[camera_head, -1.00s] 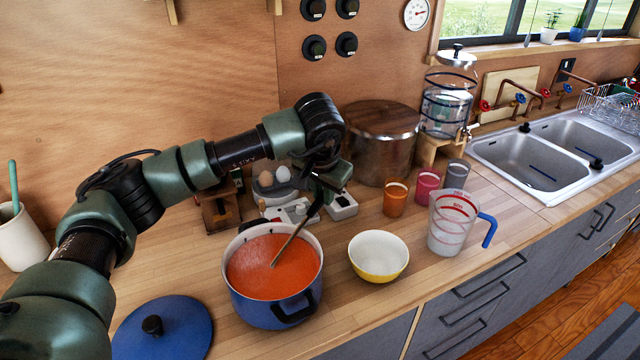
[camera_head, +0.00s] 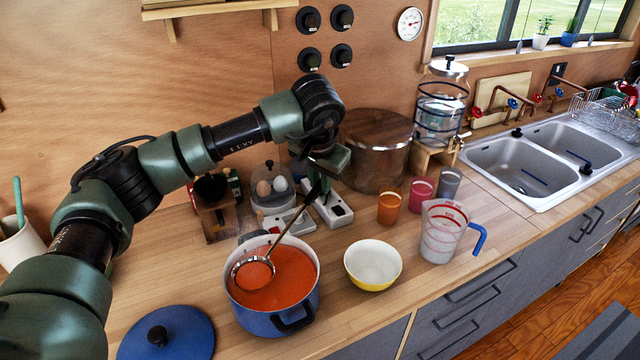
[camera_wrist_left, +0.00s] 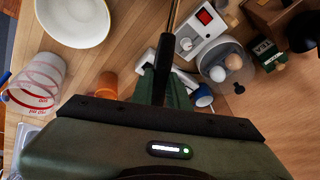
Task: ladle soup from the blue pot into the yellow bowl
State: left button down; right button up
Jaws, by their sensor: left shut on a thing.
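The blue pot (camera_head: 262,322) stands on the counter, nearly full of orange-red soup (camera_head: 292,275). My left gripper (camera_head: 322,172) is shut on the dark handle of the ladle (camera_head: 287,222), behind and above the pot; the handle also shows in the left wrist view (camera_wrist_left: 165,62). The ladle's round bowl (camera_head: 253,272) shows at the soup's surface, on the left side inside the pot, with soup in it. The yellow bowl (camera_head: 372,282), white inside, stands right of the pot and looks empty; it also shows in the left wrist view (camera_wrist_left: 74,42). My right gripper is out of view.
A blue lid (camera_head: 190,330) lies left of the pot. A measuring jug (camera_head: 440,232) and several cups, one orange (camera_head: 391,207), stand right of and behind the bowl. An egg cooker (camera_head: 270,190) and a white device (camera_head: 333,212) stand behind the pot.

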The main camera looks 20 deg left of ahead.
pick_arm(q)
jog(key=shift+w+r+p, duration=0.2)
jog(key=shift+r+p, duration=1.05)
jog(key=shift+r, duration=0.9)
